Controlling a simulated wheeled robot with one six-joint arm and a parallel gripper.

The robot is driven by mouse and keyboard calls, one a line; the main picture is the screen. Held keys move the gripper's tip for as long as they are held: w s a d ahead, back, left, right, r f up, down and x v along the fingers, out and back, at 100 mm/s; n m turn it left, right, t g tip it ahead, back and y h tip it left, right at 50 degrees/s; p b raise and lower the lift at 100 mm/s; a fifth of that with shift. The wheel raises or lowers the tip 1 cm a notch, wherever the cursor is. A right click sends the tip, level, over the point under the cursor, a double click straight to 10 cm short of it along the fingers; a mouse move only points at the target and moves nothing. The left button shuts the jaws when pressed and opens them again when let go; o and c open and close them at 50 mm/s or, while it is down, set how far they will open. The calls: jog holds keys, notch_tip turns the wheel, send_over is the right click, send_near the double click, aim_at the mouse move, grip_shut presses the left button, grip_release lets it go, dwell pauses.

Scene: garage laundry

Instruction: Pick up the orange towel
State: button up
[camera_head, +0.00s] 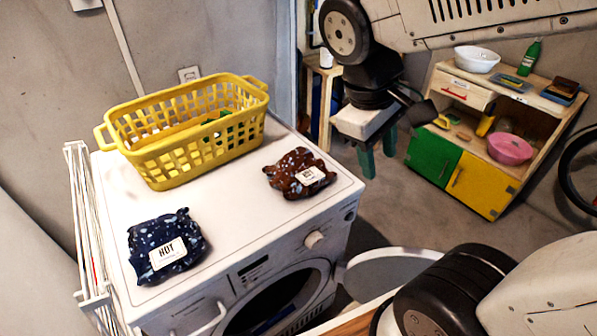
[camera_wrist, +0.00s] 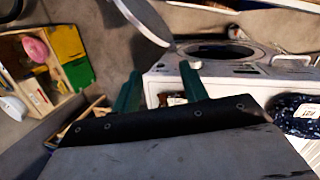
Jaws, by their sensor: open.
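I see no plainly orange towel. A reddish-brown patterned cloth bundle (camera_head: 290,166) with a white label lies on the right part of the white washing machine's top (camera_head: 237,205). A navy patterned bundle (camera_head: 148,238) labelled "HOT" lies at the front left of that top. It also shows at the right edge of the wrist view (camera_wrist: 285,108). My gripper (camera_head: 377,162) is to the right of the machine, apart from both bundles. Its green fingers are spread with nothing held between them in the wrist view (camera_wrist: 160,90).
A yellow basket (camera_head: 176,165) with something green inside stands at the back of the machine top. A drying rack (camera_head: 84,215) is at its left. The round door (camera_head: 395,272) hangs open in front. A green and yellow cabinet (camera_head: 468,180) with a pink bowl (camera_head: 510,149) stands at right.

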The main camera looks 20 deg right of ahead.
jog(key=w+f+n+h, duration=0.3)
jog(key=w+n+h, duration=0.15)
jog(key=w, duration=0.35)
jog(key=n+t+h, duration=0.4)
jog(key=n+h, duration=0.2)
jog(key=n, duration=0.6)
send_near(301, 153)
jog(key=x, duration=0.3)
jog(key=shift+w+d, duration=0.15)
jog(key=shift+w, duration=0.2)
jog(key=shift+w+d+f+n, duration=0.1)
jog(key=shift+d+n, duration=0.1)
jog(key=shift+n, duration=0.05)
jog(key=x, duration=0.7)
jog(key=shift+w+f, duration=0.1)
jog(key=shift+f, duration=0.35)
jog(key=shift+a, duration=0.1)
grip_shut()
